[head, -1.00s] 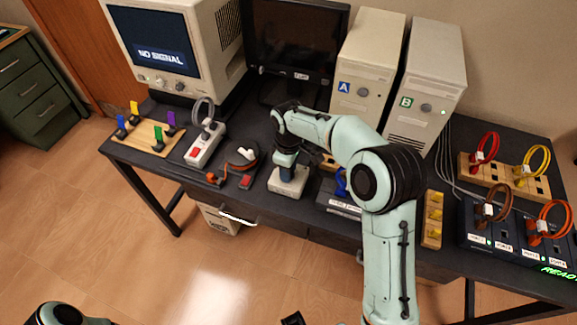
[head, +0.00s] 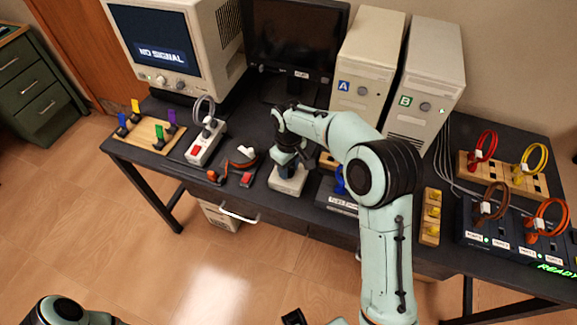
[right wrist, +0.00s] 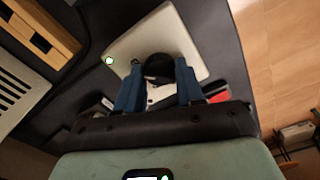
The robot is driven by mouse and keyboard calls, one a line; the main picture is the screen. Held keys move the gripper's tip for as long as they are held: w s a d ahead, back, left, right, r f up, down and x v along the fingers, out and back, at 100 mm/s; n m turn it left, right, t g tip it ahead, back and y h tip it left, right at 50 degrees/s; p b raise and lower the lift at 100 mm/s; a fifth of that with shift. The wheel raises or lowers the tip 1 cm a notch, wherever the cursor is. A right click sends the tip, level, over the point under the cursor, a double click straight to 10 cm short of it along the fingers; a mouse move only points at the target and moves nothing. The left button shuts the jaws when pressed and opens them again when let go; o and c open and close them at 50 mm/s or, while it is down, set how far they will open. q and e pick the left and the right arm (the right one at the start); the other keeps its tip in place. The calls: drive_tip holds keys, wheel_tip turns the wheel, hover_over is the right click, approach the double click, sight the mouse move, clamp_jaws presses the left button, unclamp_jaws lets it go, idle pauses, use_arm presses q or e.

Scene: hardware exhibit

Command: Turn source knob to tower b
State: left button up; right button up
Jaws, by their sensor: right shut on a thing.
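The source knob (right wrist: 158,68) is a dark round knob on top of a small beige switch box (head: 287,184). The box's pale top (right wrist: 190,40) fills the upper middle of the right wrist view, with a lit green light near its left corner. My right gripper (head: 287,168) points down over the box. Its blue fingers (right wrist: 158,80) are shut on the knob, one on each side. The fingers hide part of the knob, so I cannot read its pointer. Tower B (head: 430,85) stands at the back right, beside tower A (head: 370,70).
The monitor (head: 160,45) reads NO SIGNAL; a dark screen (head: 295,40) stands beside it. A power strip (head: 205,142) and a mouse-like device (head: 240,158) lie left of the switch box. Cable racks (head: 510,175) and a port box (head: 510,235) fill the right end.

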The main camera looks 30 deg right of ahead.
drive_tip(key=shift+w+r, duration=0.1)
drive_tip(key=o, duration=1)
use_arm(q)
drive_tip(key=shift+w+r+p, duration=0.25)
drive_tip(key=shift+r+p, duration=0.2)
drive_tip(key=shift+r, duration=0.1)
drive_tip(key=shift+w+r+p, duration=0.25)
drive_tip(key=shift+r+p, duration=0.15)
drive_tip(key=shift+r, duration=0.1)
use_arm(e)
wheel_tip(320, 180, up, 13)
drive_tip(key=shift+r, duration=0.2)
